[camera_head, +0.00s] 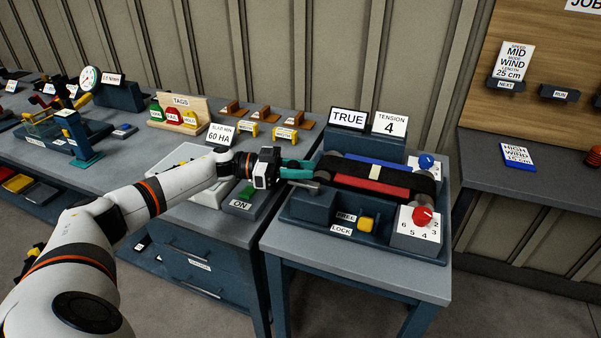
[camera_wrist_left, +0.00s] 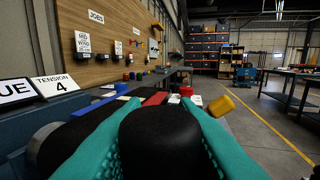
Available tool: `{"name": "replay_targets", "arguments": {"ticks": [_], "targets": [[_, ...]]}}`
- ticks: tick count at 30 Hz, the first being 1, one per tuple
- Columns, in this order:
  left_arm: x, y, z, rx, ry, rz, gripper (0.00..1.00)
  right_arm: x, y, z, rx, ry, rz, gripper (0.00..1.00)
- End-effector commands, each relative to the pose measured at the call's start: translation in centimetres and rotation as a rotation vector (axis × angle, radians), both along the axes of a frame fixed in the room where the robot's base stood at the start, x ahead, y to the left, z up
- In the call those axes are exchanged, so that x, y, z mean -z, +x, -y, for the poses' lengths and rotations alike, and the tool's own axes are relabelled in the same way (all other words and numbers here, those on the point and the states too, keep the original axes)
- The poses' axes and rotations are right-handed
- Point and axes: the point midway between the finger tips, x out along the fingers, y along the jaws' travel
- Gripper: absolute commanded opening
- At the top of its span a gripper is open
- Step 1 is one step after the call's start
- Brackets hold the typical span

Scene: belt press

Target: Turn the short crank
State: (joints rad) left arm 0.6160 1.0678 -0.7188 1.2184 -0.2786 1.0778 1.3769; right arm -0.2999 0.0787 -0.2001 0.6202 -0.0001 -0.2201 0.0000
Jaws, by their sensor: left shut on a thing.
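The belt press (camera_head: 333,219) stands on the right-hand grey table, with a black belt (camera_head: 398,180) over its rollers. My left gripper (camera_head: 308,170) reaches its left end from the left, teal fingers pointing right. In the left wrist view the fingers (camera_wrist_left: 160,135) lie on both sides of a black rounded part (camera_wrist_left: 160,130), which looks like the grip of the short crank. A short grey bar (camera_head: 304,184) shows just below the fingers in the head view. The fingers hide most of the crank. My right gripper is not in view.
Signs (camera_head: 347,118) on the press read TRUE and TENSION 4. A red dial (camera_head: 422,215), a blue knob (camera_head: 426,162) and a yellow lock button (camera_head: 367,223) sit on the press. The left bench (camera_head: 110,170) holds tag racks and an ON switch (camera_head: 242,204).

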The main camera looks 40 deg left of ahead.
Motion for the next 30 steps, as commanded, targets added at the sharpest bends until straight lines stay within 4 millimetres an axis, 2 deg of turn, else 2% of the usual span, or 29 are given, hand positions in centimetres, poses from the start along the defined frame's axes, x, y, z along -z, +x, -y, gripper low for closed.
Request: {"name": "replay_targets", "arguments": {"ticks": [11, 12, 15, 25, 30], "targets": [[0.1, 0.0, 0.1, 0.005, -0.001, 0.0, 0.04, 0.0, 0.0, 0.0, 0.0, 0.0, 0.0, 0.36], [0.1, 0.0, 0.1, 0.005, -0.002, -0.001, 0.33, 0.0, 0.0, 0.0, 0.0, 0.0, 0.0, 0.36], [0.1, 0.0, 0.1, 0.005, -0.001, 0.0, 0.48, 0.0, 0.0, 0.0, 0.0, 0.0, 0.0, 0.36], [0.1, -0.1, -0.2, 0.003, 0.0, -0.001, 0.48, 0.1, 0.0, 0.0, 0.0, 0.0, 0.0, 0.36], [0.3, -1.2, -2.3, 0.0, 0.002, -0.002, 0.48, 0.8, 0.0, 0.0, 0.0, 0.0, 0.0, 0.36]]}}
